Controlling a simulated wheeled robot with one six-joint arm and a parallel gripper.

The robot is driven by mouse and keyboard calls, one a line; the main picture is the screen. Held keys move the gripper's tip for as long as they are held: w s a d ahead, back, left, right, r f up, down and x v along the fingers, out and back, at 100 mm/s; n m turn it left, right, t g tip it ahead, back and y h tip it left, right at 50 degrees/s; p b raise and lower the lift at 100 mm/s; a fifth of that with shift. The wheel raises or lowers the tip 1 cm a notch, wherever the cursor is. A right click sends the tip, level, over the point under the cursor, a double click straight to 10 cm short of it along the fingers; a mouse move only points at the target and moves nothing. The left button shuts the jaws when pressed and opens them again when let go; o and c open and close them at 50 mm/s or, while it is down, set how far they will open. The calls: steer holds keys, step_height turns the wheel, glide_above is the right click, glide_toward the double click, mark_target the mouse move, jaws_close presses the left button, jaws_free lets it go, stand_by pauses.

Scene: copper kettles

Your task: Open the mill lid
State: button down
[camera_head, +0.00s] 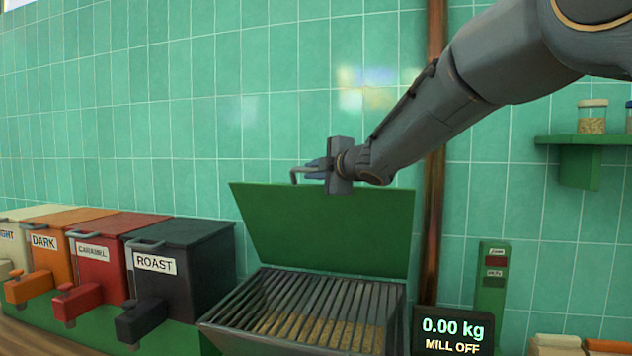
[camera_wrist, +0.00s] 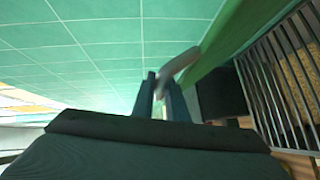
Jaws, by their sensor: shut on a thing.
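The mill's green lid (camera_head: 325,232) stands raised and leans back toward the tiled wall, above the open hopper. Slatted bars (camera_head: 300,310) cover the hopper, with grain-like stuff showing between them. My gripper (camera_head: 312,172) is at the lid's top edge, shut on the grey lid handle (camera_head: 294,176). In the wrist view my gripper's fingers (camera_wrist: 160,95) close around the handle (camera_wrist: 180,65). The lid (camera_wrist: 222,40) shows there edge-on, to the right of the fingers, and the bars (camera_wrist: 283,85) show beyond it.
Bins labelled ROAST (camera_head: 185,265), CARAMEL (camera_head: 100,260) and DARK (camera_head: 58,250) stand to the left. A display (camera_head: 452,332) reads 0.00 kg, MILL OFF. A switch panel (camera_head: 491,280) and a shelf with jars (camera_head: 592,117) are at the right. A copper pipe (camera_head: 434,225) runs up the wall behind my arm.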

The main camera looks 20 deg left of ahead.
steer(key=w+r+p, duration=0.1)
steer(key=w+r, duration=0.2)
steer(key=w, duration=0.2)
steer(key=shift+w+a, duration=0.3)
steer(key=c, duration=1.8)
jaws_free()
steer(key=shift+s+a, duration=0.1)
steer(key=shift+a, duration=0.1)
steer(key=shift+o, duration=0.2)
steer(key=shift+w+d+b+v, duration=0.15)
steer(key=shift+b+v, duration=0.55)
steer(key=shift+v, duration=1.3)
steer(key=shift+w+d+b+v, duration=0.15)
steer(key=shift+b+v, duration=0.5)
steer(key=shift+v, duration=1.35)
steer(key=shift+f, duration=0.1)
